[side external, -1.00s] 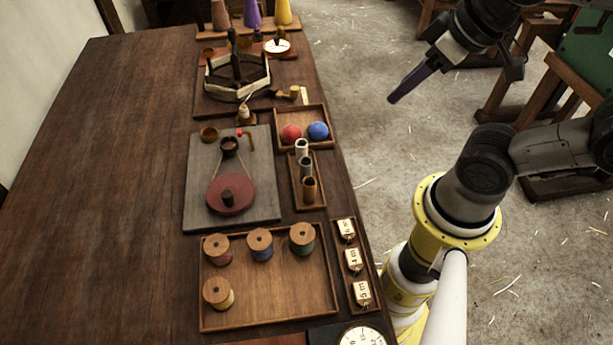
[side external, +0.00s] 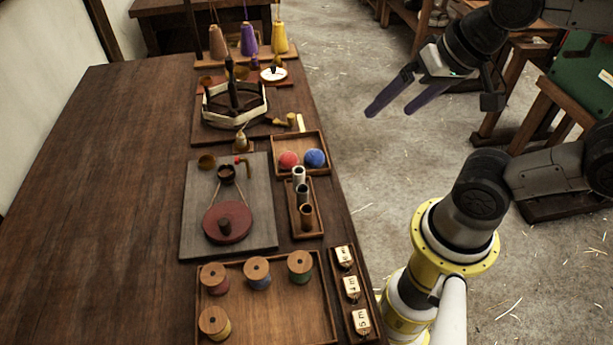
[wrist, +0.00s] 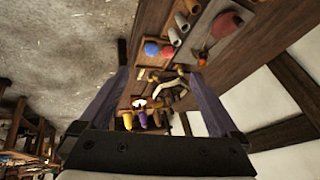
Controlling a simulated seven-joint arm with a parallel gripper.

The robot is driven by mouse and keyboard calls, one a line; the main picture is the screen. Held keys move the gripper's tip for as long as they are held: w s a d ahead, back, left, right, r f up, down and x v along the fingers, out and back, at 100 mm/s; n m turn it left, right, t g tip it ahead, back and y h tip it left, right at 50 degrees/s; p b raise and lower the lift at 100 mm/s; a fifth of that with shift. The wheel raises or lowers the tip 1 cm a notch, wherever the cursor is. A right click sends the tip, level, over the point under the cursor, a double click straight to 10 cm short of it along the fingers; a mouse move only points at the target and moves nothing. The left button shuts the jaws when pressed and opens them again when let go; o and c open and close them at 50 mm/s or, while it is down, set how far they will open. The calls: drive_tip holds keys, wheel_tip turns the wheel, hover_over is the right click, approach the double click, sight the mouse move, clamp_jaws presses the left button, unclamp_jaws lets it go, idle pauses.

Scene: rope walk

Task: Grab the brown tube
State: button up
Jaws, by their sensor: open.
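The brown tube (side external: 306,216) stands upright at the near end of a narrow wooden tray (side external: 294,222) by the table's right edge. A grey tube (side external: 302,195) and a whitish tube (side external: 298,176) stand behind it in the same tray. In the wrist view the brown tube (wrist: 193,6) is at the top edge, partly cut off. My gripper (side external: 390,111), with two purple fingers, is open and empty. It hangs over the floor, right of the table and well away from the tubes. Its spread fingers also frame the wrist view (wrist: 158,75).
A tray behind the tubes holds a red ball (side external: 289,159) and a blue ball (side external: 315,158). A grey board with a dark red wheel (side external: 227,223) is to their left. A spool tray (side external: 263,320) and a labelled-block tray (side external: 371,330) lie nearer. The table's left side is bare.

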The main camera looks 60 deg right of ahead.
drive_tip(key=w+a+m, duration=0.1)
drive_tip(key=w+m, duration=0.2)
drive_tip(key=m, duration=0.4)
drive_tip(key=m+g, duration=0.6)
drive_tip(key=m, duration=0.2)
hover_over(306, 209)
wheel_tip(306, 209, down, 12)
drive_tip(key=shift+f, duration=5.4)
